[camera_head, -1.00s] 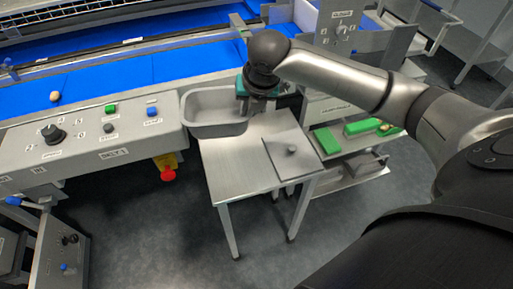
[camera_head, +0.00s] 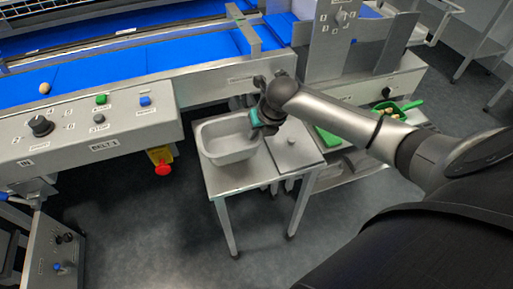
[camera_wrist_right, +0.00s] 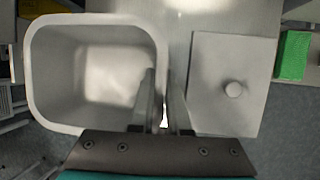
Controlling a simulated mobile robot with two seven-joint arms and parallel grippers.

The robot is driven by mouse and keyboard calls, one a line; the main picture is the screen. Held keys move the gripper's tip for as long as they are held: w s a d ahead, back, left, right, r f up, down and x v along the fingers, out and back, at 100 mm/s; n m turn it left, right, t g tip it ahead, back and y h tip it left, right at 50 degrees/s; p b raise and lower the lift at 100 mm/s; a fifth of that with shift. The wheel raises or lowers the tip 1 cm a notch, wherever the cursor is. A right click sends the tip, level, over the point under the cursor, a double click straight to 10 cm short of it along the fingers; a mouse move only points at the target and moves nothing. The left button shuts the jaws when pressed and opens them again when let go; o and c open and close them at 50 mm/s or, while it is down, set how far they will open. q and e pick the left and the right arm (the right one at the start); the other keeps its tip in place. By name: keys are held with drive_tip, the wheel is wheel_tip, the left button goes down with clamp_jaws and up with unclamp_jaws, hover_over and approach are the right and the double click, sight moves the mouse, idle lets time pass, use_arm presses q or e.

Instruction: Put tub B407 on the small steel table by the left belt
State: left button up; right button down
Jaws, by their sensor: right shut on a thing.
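A grey, open, empty-looking tub (camera_head: 230,157) is over the back left part of the small steel table (camera_head: 232,179). No label can be read on it, and I cannot tell whether its base touches the tabletop. My right gripper (camera_head: 257,127) is shut on the tub's right rim. In the right wrist view the tub (camera_wrist_right: 48,78) is on the left, with its right wall between the fingers (camera_wrist_right: 163,108). The tub looks about level. My left gripper is not in view.
A flat steel lid with a knob (camera_head: 290,141) lies on the table's right part, close beside the gripper. The belt control panel (camera_head: 70,148) with a red stop button (camera_head: 163,168) is to the left. A shelf with green items (camera_head: 328,138) is at the right.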

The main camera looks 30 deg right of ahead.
wheel_tip(320, 180, down, 6)
drive_tip(key=shift+r+b, duration=0.2)
drive_tip(key=shift+b, duration=0.55)
drive_tip(key=shift+r, duration=0.1)
drive_tip(key=c, duration=0.9)
unclamp_jaws()
drive_tip(key=p+v, duration=0.4)
drive_tip(key=v, duration=0.8)
drive_tip(key=shift+a, duration=0.1)
